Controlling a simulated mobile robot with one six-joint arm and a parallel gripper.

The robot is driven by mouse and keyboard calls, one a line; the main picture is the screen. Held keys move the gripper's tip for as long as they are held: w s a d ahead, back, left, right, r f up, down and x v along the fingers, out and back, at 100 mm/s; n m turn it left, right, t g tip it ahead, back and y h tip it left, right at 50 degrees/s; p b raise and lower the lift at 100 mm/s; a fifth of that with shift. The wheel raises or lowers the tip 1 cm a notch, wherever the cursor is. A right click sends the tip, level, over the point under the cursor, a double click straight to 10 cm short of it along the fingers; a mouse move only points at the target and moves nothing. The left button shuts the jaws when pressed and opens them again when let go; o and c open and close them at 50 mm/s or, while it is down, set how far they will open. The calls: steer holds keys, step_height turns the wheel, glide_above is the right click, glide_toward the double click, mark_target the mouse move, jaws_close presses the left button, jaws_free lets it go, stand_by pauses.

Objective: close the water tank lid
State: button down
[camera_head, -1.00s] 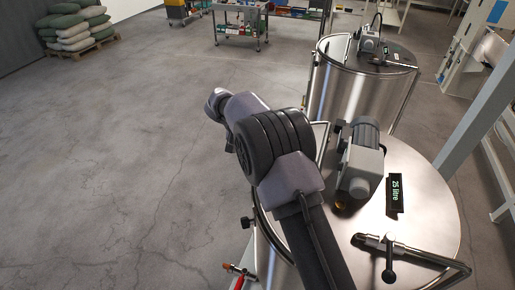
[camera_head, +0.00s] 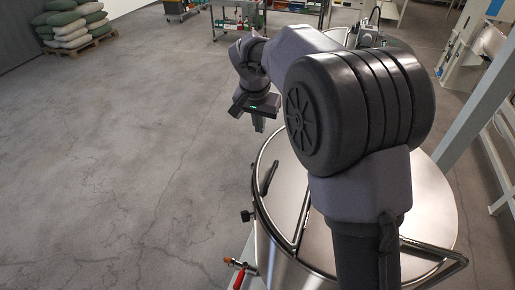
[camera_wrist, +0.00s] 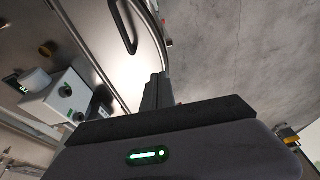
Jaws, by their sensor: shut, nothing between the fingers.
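The near steel tank (camera_head: 290,258) stands at lower right in the head view. Its lid flap (camera_head: 284,187), with a black bar handle (camera_head: 267,178), looks level with the rim. In the wrist view the flap (camera_wrist: 95,25) and handle (camera_wrist: 122,25) show at top left. My gripper (camera_head: 258,124) hangs pointing down just beyond the tank's far left rim, apart from the handle. Its fingers (camera_wrist: 155,92) are shut and empty in the wrist view. My arm hides much of the tank's fixed top.
A grey motor unit (camera_wrist: 65,105) sits on the tank top in the wrist view. A red-handled valve (camera_head: 239,279) juts out at the tank's lower left. A second tank behind is mostly hidden by my arm. The floor (camera_head: 130,170) at left is clear.

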glide_above(258, 157)
steer(key=s, duration=0.2)
step_height(258, 157, down, 5)
steer(key=x, duration=0.2)
steer(key=p+x, duration=0.1)
steer(key=x, duration=0.5)
steer(key=shift+s+a+f, duration=0.1)
steer(key=shift+a+f, duration=0.2)
steer(key=shift+a, duration=0.1)
steer(key=shift+s+d+f, duration=0.1)
steer(key=shift+f, duration=0.1)
step_height(258, 157, down, 3)
steer(key=b, duration=0.3)
steer(key=shift+r, duration=0.1)
steer(key=shift+s+r, duration=0.1)
steer(key=shift+r, duration=0.1)
